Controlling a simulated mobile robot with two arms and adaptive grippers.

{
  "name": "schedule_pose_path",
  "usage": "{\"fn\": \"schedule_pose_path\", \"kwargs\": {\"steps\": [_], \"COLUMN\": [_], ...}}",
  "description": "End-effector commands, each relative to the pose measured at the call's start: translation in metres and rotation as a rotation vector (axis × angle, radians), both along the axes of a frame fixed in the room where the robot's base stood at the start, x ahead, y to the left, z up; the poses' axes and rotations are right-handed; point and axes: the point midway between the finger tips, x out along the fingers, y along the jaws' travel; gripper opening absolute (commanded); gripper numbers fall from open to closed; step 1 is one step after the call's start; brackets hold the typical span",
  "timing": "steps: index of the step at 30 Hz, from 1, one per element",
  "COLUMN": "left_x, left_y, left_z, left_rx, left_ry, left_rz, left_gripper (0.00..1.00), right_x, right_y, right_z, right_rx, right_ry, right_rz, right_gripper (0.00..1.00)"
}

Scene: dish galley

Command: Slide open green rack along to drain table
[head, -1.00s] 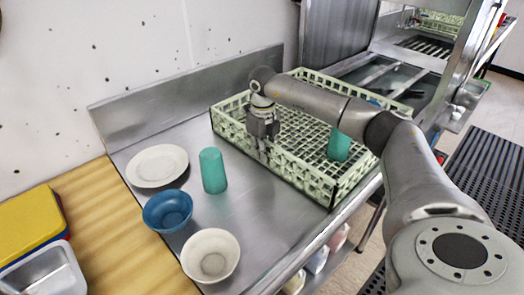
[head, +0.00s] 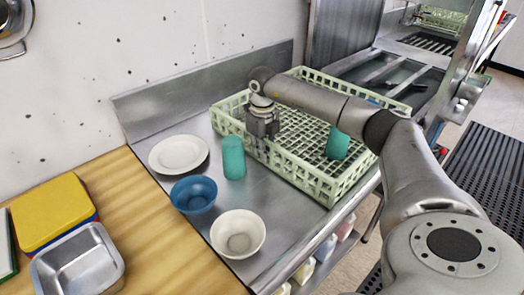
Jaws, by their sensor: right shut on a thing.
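The pale green open rack (head: 318,187) lies on the steel table (head: 275,225), its far end by the steel machine at the back. A teal cup (head: 338,146) leans inside it, and a partly hidden blue item shows behind my arm. My right gripper (head: 264,136) is shut on the rack's left side wall, reaching down from above. The fingertips are partly hidden by the wall. My left gripper is not in view.
A teal cup (head: 233,157) stands very close to the rack's left wall. A white plate (head: 178,154), a blue bowl (head: 194,194) and a white bowl (head: 238,233) stand further left. A yellow board (head: 50,210) and a metal pan (head: 78,262) lie on the wooden counter (head: 160,235).

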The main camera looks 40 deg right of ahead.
Motion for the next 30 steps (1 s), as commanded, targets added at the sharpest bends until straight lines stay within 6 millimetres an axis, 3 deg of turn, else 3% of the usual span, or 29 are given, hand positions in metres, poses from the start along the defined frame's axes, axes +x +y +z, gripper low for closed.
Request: {"fn": "schedule_pose_path", "kwargs": {"steps": [2, 3, 9, 20, 23, 30], "left_x": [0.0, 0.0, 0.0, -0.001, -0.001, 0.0], "left_y": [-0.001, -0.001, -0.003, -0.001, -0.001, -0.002], "left_z": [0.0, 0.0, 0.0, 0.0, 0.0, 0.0], "left_rx": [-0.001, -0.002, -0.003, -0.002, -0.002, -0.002], "left_ry": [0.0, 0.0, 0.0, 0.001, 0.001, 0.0], "left_rz": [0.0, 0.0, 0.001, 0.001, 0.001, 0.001], "left_gripper": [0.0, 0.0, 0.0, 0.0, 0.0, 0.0], "right_x": [0.0, 0.0, 0.0, 0.001, 0.001, 0.001], "right_y": [0.001, 0.001, 0.0, 0.0, 0.0, 0.0], "right_z": [0.0, 0.0, 0.0, 0.006, 0.019, 0.07], "right_rx": [0.001, 0.001, 0.001, 0.0, 0.0, 0.0], "right_ry": [0.001, 0.001, 0.0, -0.001, -0.004, -0.005], "right_rz": [0.001, 0.001, 0.0, 0.0, 0.0, 0.0], "right_gripper": [0.0, 0.13, 0.36, 0.36, 0.36, 0.36]}}
